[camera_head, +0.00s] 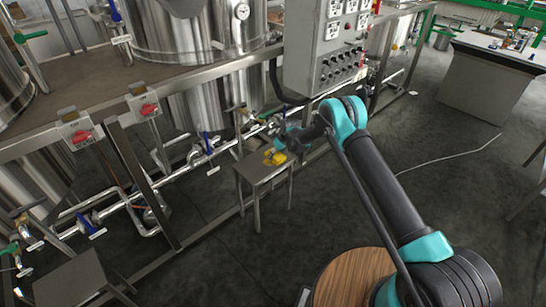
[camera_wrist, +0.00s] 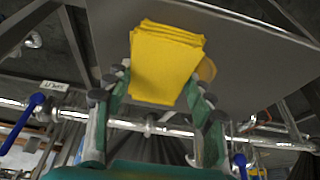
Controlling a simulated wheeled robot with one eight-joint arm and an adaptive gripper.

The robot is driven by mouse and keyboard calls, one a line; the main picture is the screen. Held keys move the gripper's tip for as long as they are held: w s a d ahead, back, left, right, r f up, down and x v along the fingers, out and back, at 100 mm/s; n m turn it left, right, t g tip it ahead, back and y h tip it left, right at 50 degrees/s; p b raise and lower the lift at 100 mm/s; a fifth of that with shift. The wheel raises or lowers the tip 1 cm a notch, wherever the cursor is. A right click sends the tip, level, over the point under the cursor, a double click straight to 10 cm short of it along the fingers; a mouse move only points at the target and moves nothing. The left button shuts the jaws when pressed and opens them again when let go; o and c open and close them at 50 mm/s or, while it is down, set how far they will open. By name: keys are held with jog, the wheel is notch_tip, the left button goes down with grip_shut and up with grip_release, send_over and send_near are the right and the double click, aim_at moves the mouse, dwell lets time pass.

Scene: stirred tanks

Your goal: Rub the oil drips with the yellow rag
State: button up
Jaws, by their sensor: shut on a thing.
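The yellow rag (camera_head: 275,157) shows at my gripper (camera_head: 283,148), over the top of a small grey metal stool (camera_head: 258,172). In the wrist view the folded rag (camera_wrist: 166,62) sits between the fingers of my gripper (camera_wrist: 160,82), which is shut on it. The stool top (camera_wrist: 250,55) is close to the rag; I cannot tell whether they touch. An amber round patch (camera_wrist: 208,70), perhaps an oil drip, shows beside the rag's right edge, partly hidden by it. No other drips can be made out.
Behind the stool runs a steel frame with pipes and blue-handled valves (camera_head: 207,143). A grey control box (camera_head: 328,45) hangs above and beyond my gripper. A second grey stool (camera_head: 72,280) stands at the lower left. The floor right of the stool is mostly clear.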

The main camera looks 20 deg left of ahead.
aim_at(261, 162)
jog(key=shift+w+d, duration=0.25)
jog(key=shift+w, duration=0.35)
jog(key=shift+w+d, duration=0.3)
jog(key=shift+w, duration=0.35)
jog(key=shift+w+d, duration=0.25)
jog(key=shift+w, duration=0.35)
jog(key=shift+s, duration=0.15)
